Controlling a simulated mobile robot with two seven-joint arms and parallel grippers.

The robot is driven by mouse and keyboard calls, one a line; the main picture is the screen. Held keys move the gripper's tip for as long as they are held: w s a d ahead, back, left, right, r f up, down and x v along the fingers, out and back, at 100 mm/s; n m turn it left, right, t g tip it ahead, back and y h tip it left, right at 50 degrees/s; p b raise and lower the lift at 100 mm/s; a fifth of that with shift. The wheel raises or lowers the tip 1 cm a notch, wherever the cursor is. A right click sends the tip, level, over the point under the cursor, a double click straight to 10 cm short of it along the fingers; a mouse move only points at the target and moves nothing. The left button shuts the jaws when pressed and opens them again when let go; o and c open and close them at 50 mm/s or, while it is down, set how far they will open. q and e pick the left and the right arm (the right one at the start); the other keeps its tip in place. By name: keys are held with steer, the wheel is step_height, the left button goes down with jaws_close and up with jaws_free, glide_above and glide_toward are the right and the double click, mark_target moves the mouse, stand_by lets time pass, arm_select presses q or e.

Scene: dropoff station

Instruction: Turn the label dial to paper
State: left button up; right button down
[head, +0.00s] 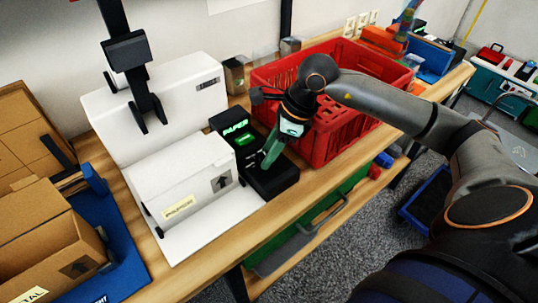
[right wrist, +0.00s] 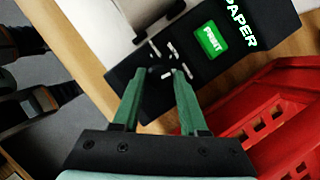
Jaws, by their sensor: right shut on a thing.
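The label dial (right wrist: 160,72) is a small dark knob with white tick marks around it on a black label unit (right wrist: 160,97). The label unit also shows in the head view (head: 283,179). My right gripper (head: 268,160) reaches down to the unit, its green fingers shut on the dial. The display (head: 236,127) reads PAPER in lit letters, beside a green PRINT button (right wrist: 211,40). My left gripper is not in view.
A white carton (head: 185,185) lies on the white machine (head: 150,105) left of the unit. A red crate (head: 345,125) stands close behind and right of my gripper. Cardboard boxes (head: 45,245) are at the left. The wooden table edge (head: 240,245) is in front.

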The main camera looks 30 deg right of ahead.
steer(key=shift+m+t+h+b, duration=0.3)
steer(key=shift+m+b, duration=0.2)
steer(key=shift+m, duration=0.8)
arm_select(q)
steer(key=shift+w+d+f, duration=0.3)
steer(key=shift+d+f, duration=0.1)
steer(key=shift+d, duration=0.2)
arm_select(e)
steer(key=shift+c, duration=2.2)
jaws_free()
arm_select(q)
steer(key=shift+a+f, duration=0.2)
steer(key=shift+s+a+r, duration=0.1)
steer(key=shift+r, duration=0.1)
arm_select(e)
steer(key=v, duration=1.2)
steer(key=shift+s+a+r, duration=0.15)
steer(key=shift+a+r, duration=0.05)
steer(key=shift+r, duration=0.15)
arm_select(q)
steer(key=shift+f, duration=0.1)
